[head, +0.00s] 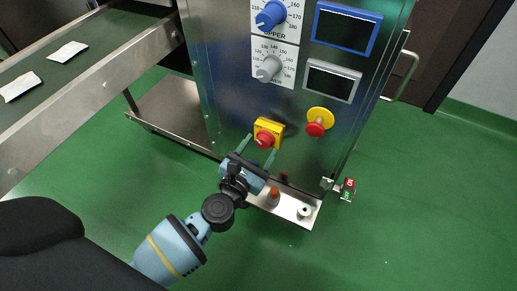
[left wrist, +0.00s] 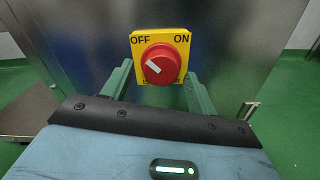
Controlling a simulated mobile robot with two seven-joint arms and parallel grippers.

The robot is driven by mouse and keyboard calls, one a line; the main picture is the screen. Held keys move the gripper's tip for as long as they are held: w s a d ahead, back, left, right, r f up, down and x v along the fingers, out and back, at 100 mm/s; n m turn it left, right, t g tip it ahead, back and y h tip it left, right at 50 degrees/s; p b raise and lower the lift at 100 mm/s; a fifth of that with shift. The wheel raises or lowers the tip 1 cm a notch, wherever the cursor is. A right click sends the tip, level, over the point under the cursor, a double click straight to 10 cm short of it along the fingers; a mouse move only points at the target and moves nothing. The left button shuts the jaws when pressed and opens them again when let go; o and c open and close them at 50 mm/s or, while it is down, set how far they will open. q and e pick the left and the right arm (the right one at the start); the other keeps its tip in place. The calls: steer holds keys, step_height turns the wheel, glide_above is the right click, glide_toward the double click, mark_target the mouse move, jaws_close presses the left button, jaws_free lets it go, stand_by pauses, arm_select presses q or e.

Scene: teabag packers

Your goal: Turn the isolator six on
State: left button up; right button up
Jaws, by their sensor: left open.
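The isolator switch is a yellow plate (head: 273,127) with a red rotary knob (head: 264,140) low on the steel cabinet's front. In the left wrist view, the red knob (left wrist: 162,64) sits on the yellow plate (left wrist: 137,41), marked OFF at left and ON at right. Its white mark slants up-left, toward OFF. My left gripper (head: 258,151) is open, with a green finger on either side of the knob and nothing held. Whether the fingers touch the knob cannot be told. No number six is readable. My right gripper is not in view.
A red emergency button on a yellow base (head: 319,118) is right of the isolator. Above are a blue dial (head: 271,15), a grey dial (head: 269,68) and two dark displays. A conveyor (head: 100,75) with white packets runs at left. Green floor is open at right.

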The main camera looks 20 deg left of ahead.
arm_select(q)
steer(key=c, duration=0.7)
steer(key=shift+c, duration=1.5)
